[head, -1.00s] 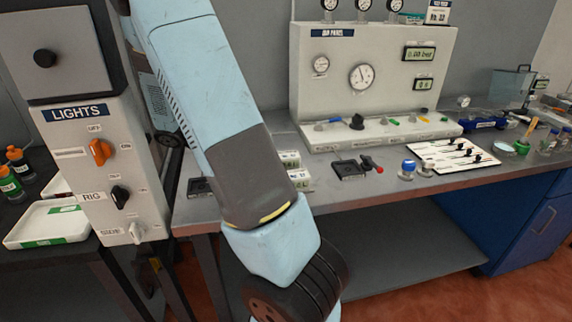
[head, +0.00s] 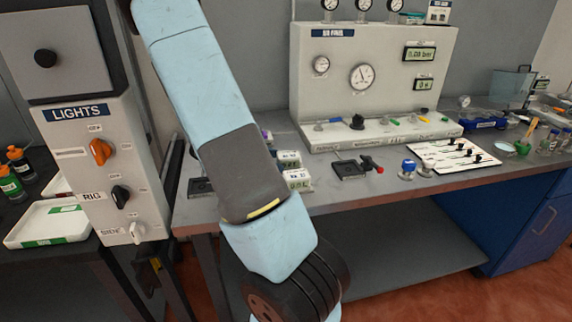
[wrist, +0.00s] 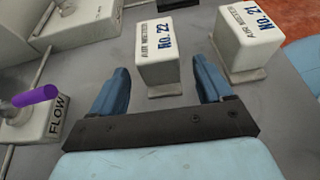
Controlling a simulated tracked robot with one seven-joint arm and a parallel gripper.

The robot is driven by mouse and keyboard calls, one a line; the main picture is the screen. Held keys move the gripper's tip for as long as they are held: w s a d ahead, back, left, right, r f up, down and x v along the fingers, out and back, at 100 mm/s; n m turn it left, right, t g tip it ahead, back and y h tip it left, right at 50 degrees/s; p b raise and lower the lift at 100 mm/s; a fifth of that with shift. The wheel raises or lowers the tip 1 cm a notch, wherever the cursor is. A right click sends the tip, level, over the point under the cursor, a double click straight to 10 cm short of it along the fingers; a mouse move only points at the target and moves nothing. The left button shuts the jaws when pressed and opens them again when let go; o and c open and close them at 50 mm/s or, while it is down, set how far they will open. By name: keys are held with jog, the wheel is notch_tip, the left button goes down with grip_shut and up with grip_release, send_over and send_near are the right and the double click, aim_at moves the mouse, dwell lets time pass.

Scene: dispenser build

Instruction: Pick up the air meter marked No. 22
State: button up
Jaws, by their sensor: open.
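The air meter marked No. 22 (wrist: 160,70), a white block with blue lettering, stands on the grey bench in the wrist view. A similar meter (wrist: 246,40), whose number looks like No. 21, stands to its right. My gripper (wrist: 160,66) is open, with one blue finger to the left of the No. 22 meter's near end and the other to its right. I see no contact, and cannot tell how far the fingertips are above the bench. Two white meters (head: 297,180) show beside my arm in the head view, their numbers too small to read. My arm hides the gripper there.
A white block marked FLOW (wrist: 40,115) with a purple lever is left of my gripper. In the head view, a black tray (head: 348,170) lies right of the meters and the gauge panel (head: 335,85) stands behind. The LIGHTS box (head: 88,160) is at left.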

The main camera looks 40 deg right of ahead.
aim_at(287, 163)
jog(key=x, duration=0.5)
jog(key=shift+w+d, duration=0.1)
jog(key=c, duration=1.3)
jog(key=shift+r, duration=0.1)
